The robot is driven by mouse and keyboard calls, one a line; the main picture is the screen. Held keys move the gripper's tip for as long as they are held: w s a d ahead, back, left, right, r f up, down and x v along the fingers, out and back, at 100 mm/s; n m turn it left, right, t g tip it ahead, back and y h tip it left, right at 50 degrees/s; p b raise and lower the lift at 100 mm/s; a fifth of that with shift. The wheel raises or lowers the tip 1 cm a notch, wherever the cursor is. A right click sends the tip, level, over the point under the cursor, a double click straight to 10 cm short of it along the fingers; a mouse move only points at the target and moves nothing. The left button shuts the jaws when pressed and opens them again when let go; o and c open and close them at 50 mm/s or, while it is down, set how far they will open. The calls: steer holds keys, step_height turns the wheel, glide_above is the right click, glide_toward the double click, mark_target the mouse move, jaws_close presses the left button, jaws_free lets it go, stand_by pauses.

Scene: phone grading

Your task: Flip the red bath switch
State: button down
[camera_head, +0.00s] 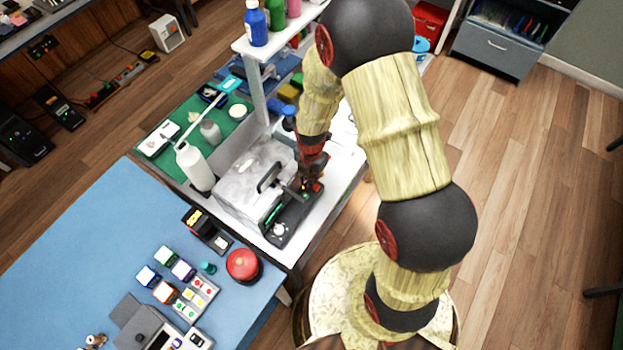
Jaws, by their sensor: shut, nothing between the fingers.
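The bath (238,187) is a grey-white box with a handle on its lid, standing on the white bench. A dark control panel (291,222) runs along its front right side, with a green strip and a pale round knob (279,229). A small red switch (317,187) shows at the panel's far end. My gripper (306,186) points down at that end, right beside the red switch. It is shut with nothing held. Whether its tips touch the switch cannot be told, and the gripper partly hides that end of the panel.
A white bottle (195,169) with a long spout stands left of the bath. A blue table (100,235) in front holds a big red button (242,264) and several small coloured boxes. A shelf (254,80) with bottles rises behind. Wooden floor is clear at right.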

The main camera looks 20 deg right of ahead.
steer(key=shift+s+f, duration=0.1)
steer(key=shift+f, duration=0.05)
steer(key=shift+s, duration=0.1)
